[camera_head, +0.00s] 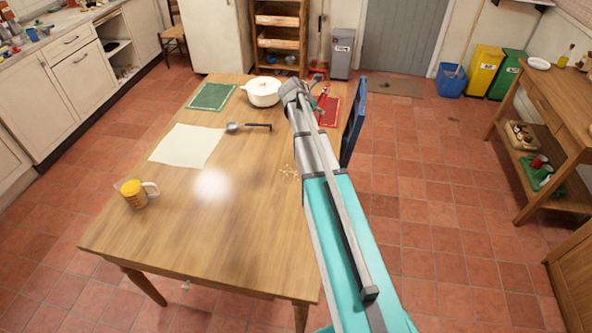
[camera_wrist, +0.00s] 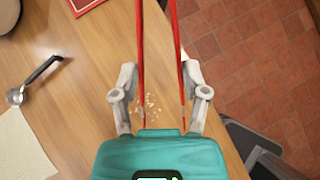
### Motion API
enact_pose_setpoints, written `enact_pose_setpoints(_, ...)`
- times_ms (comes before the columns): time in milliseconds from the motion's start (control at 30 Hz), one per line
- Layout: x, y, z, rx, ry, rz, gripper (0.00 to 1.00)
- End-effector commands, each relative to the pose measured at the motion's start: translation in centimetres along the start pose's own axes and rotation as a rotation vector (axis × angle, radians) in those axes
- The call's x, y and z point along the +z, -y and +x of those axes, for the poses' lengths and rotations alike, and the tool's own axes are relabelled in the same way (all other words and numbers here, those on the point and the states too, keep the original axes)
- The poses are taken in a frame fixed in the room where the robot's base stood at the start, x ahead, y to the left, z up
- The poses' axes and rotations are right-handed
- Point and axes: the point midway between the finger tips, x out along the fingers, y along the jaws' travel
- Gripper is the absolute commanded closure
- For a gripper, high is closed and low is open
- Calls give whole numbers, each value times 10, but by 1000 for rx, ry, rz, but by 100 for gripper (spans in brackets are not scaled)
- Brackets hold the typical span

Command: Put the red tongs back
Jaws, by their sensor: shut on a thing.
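The red tongs (camera_wrist: 176,45) are in my gripper (camera_wrist: 158,80), their two long arms running up out of the wrist view between my grey fingers. The far end of the tongs is cut off at the top edge. In the head view a bit of the red tongs (camera_head: 323,97) shows past my arm at the table's back right, near the red mat (camera_head: 331,113). My gripper there is mostly hidden behind my arm. The wooden table (camera_head: 190,240) lies below; I cannot tell whether the tongs touch it.
A white pot (camera_head: 263,92), green mat (camera_head: 212,97), ladle (camera_head: 248,127), pale cloth (camera_head: 187,145) and measuring jug (camera_head: 136,192) with yellow content stand on the table. Crumbs (camera_head: 291,172) lie beside my arm. A blue chair (camera_head: 354,122) stands at the right edge. The table's front is clear.

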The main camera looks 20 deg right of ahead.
Motion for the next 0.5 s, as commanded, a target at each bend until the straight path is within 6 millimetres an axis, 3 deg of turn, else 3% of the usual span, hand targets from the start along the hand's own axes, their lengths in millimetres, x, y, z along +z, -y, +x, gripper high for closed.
enact_pose_setpoints(33,-18,0,14,-13,-45,17,48)
enact_pose_setpoints(200,-67,2,35,-54,-231,84,48)
enact_pose_setpoints(500,-152,2,56,-78,-577,199,48)
